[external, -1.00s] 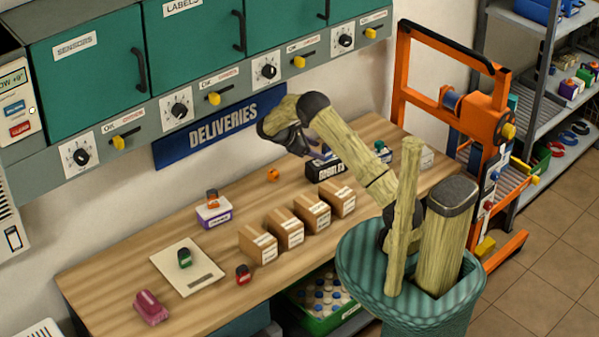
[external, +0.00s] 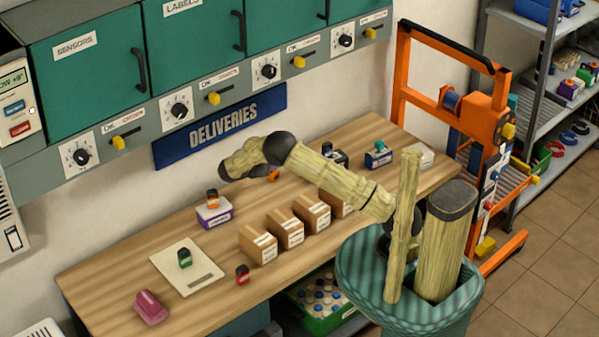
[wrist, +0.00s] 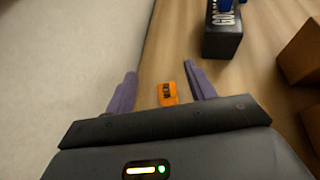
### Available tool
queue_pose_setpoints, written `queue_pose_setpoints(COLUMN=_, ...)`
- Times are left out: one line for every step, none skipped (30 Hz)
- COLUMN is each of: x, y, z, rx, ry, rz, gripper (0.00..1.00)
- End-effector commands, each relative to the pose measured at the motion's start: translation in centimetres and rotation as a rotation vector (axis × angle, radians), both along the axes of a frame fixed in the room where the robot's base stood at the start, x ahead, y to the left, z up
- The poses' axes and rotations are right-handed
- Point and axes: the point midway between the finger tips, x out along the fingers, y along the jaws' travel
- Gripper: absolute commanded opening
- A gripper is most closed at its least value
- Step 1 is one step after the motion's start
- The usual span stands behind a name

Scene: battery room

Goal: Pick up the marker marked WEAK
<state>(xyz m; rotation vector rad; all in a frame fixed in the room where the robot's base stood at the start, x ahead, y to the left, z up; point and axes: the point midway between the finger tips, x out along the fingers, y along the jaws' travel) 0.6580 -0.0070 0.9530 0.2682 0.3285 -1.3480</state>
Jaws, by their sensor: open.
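A small orange block with a dark label (wrist: 167,93) lies on the wooden table and shows between my fingers in the wrist view. I cannot read its label. In the external view its orange side (external: 275,175) shows partly behind my arm. Other small marker-like pieces are a green one (external: 184,258) on a pale sheet, a red one (external: 242,274) on the table, and an orange-topped one (external: 212,198) on a white and purple box (external: 214,216). No WEAK label is readable.
Several cardboard boxes (external: 285,231) stand in a row on the table (external: 120,262). A black box (wrist: 222,38) stands just beyond the orange block. The wall is close on the left in the wrist view. A pink object (external: 150,307) sits at the front left.

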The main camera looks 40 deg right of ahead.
Motion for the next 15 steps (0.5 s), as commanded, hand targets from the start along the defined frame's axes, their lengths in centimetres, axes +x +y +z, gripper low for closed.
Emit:
queue_pose_setpoints(x=0.0, y=0.0, z=-0.7, rx=-0.001, ry=0.004, rz=0.001, gripper=0.55)
queue_pose_setpoints(x=0.0, y=0.0, z=-1.1, rx=-0.001, ry=0.004, rz=0.001, gripper=0.55)
queue_pose_setpoints(x=0.0, y=0.0, z=-1.5, rx=-0.001, ry=0.003, rz=0.000, gripper=0.55)
queue_pose_setpoints(x=0.0, y=0.0, z=-1.8, rx=0.000, ry=0.002, rz=0.000, gripper=0.55)
queue_pose_setpoints(x=0.0, y=0.0, z=-1.9, rx=0.000, ry=0.001, rz=0.000, gripper=0.55)
queue_pose_setpoints(x=0.0, y=0.0, z=-2.1, rx=0.000, ry=0.000, rz=0.000, gripper=0.55)
queue_pose_setpoints(x=0.0, y=0.0, z=-2.1, rx=0.000, ry=0.000, rz=0.000, gripper=0.55)
queue_pose_setpoints(x=0.0, y=0.0, z=-2.1, rx=0.000, ry=-0.001, rz=0.000, gripper=0.55)
queue_pose_setpoints(x=0.0, y=0.0, z=-2.1, rx=0.000, ry=-0.001, rz=0.000, gripper=0.55)
queue_pose_setpoints(x=0.0, y=0.0, z=-2.1, rx=0.000, ry=-0.001, rz=0.000, gripper=0.55)
queue_pose_setpoints(x=0.0, y=0.0, z=-2.1, rx=0.000, ry=-0.001, rz=0.000, gripper=0.55)
queue_pose_setpoints(x=0.0, y=0.0, z=-2.2, rx=0.000, ry=-0.001, rz=-0.001, gripper=0.55)
queue_pose_setpoints(x=0.0, y=0.0, z=-2.2, rx=0.000, ry=0.000, rz=-0.001, gripper=0.55)
queue_pose_setpoints(x=0.0, y=0.0, z=-2.2, rx=0.000, ry=0.000, rz=-0.001, gripper=0.55)
queue_pose_setpoints(x=0.0, y=0.0, z=-2.3, rx=0.000, ry=0.000, rz=-0.001, gripper=0.55)
